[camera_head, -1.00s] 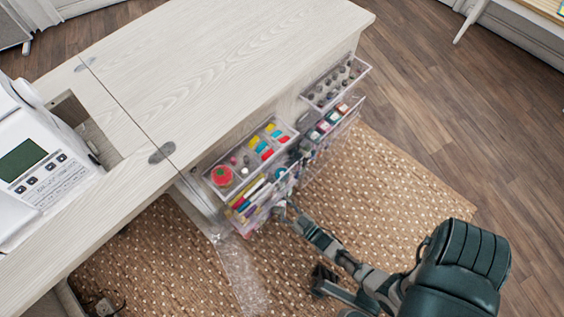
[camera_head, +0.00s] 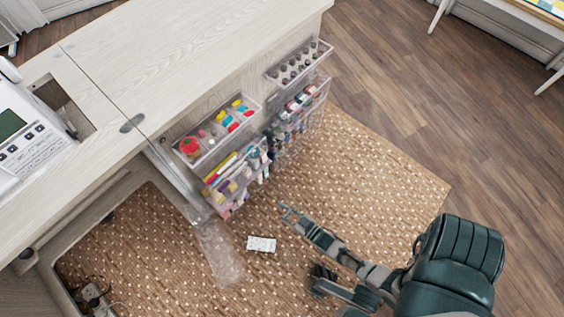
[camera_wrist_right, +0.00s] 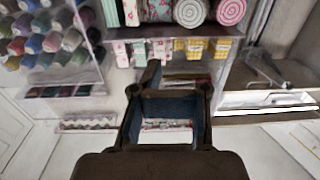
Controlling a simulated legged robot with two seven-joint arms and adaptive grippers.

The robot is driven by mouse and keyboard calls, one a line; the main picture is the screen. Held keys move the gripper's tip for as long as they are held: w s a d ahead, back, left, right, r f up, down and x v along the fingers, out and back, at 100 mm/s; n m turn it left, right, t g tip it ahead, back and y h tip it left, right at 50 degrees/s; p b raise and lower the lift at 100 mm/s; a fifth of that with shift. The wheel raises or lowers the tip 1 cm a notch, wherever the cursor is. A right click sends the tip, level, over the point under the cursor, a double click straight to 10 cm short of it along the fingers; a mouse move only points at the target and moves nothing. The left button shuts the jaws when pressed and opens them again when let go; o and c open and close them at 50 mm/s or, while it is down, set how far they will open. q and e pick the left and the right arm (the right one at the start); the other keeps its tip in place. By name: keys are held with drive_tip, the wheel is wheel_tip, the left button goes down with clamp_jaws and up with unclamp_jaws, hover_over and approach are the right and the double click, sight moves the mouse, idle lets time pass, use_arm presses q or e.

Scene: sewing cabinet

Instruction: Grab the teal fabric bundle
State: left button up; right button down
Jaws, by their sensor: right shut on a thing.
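My right gripper (camera_head: 291,213) is over the rug, just in front of the lower drawers and clear of them. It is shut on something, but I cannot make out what. In the right wrist view, the gripper (camera_wrist_right: 168,95) shows dark, with a pale bluish strip (camera_wrist_right: 166,138) in the gap; I cannot tell if that strip is held or lies behind. A teal floral fabric roll (camera_wrist_right: 160,9) shows at the top of the wrist view, on a shelf beside striped and pink rolls. I cannot pick out the teal bundle in the head view. My left gripper is out of view.
Clear drawers of sewing supplies (camera_head: 215,133) hang out from the white cabinet table (camera_head: 210,50). A sewing machine (camera_head: 25,140) stands at left. A small white patterned piece (camera_head: 262,244) shows over the brown rug (camera_head: 370,175). The right of the rug is free.

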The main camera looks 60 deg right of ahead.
drive_tip(key=shift+s+d+f, duration=0.1)
drive_tip(key=shift+d+f, duration=0.05)
drive_tip(key=shift+d, duration=0.1)
drive_tip(key=c, duration=1.5)
unclamp_jaws()
drive_tip(key=o, duration=1.1)
drive_tip(key=shift+a, duration=0.2)
